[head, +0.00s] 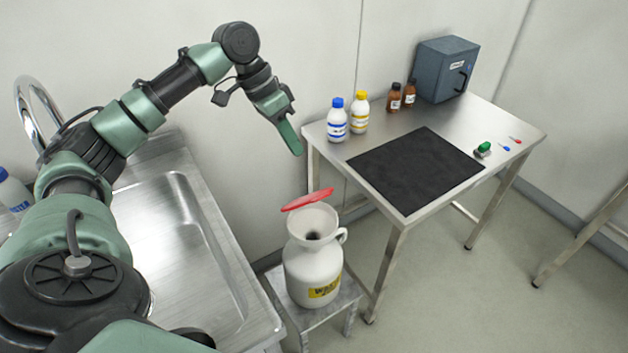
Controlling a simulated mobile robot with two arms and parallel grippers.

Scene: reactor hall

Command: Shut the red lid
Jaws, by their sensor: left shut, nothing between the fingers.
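The red lid (308,199) stands raised at the back of the mouth of a white waste jug (314,270). The jug's funnel mouth is open and its dark inside shows. The jug has a yellow label and a handle on its right side. My left gripper (296,149) is shut and empty. It points down, above and slightly left of the lid in the picture, apart from it. My right gripper is not in view.
The jug stands on a low metal stool (338,307) between a steel sink (185,240) and a steel table (400,216). The table holds a black mat (416,169), several bottles and a blue-grey box (446,69).

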